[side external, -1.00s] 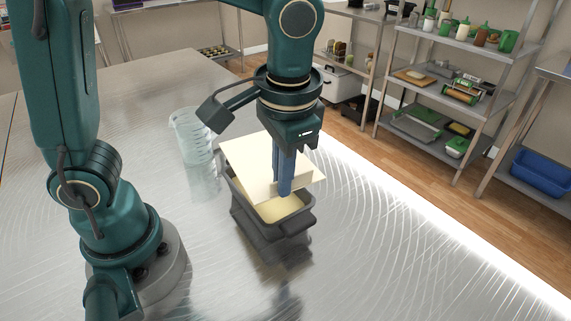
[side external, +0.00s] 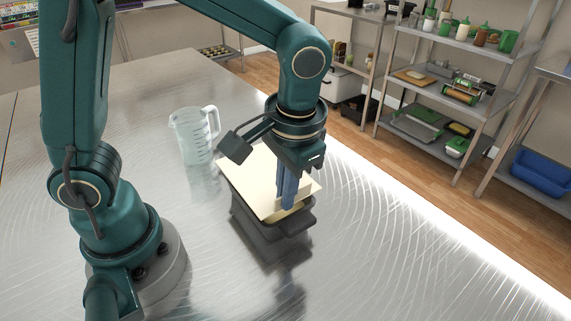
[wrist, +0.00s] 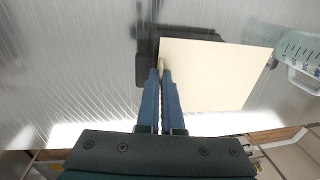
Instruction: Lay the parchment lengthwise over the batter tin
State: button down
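The parchment (side external: 250,180) is a flat cream sheet over the dark grey batter tin (side external: 262,228) and covers most of its opening. It looks level and very close to the rim; I cannot tell whether it touches all round. A little pale batter (side external: 298,205) shows at the tin's near right end. My gripper (side external: 288,205) points down at that end, its blue fingers close together on the parchment's edge. In the wrist view the parchment (wrist: 220,75) extends right from the fingertips (wrist: 163,68), and dark parts of the tin (wrist: 143,68) show past its edge.
A clear measuring jug (side external: 194,138) stands on the metal table behind and left of the tin; it also shows in the wrist view (wrist: 300,55). The table right of the tin is clear up to its bright edge (side external: 440,220). Shelves stand beyond.

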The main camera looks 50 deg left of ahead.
jog(key=shift+f, duration=0.45)
jog(key=shift+f, duration=0.7)
dwell(0.9)
jog(key=c, duration=1)
grip_release()
jog(key=shift+r, duration=0.1)
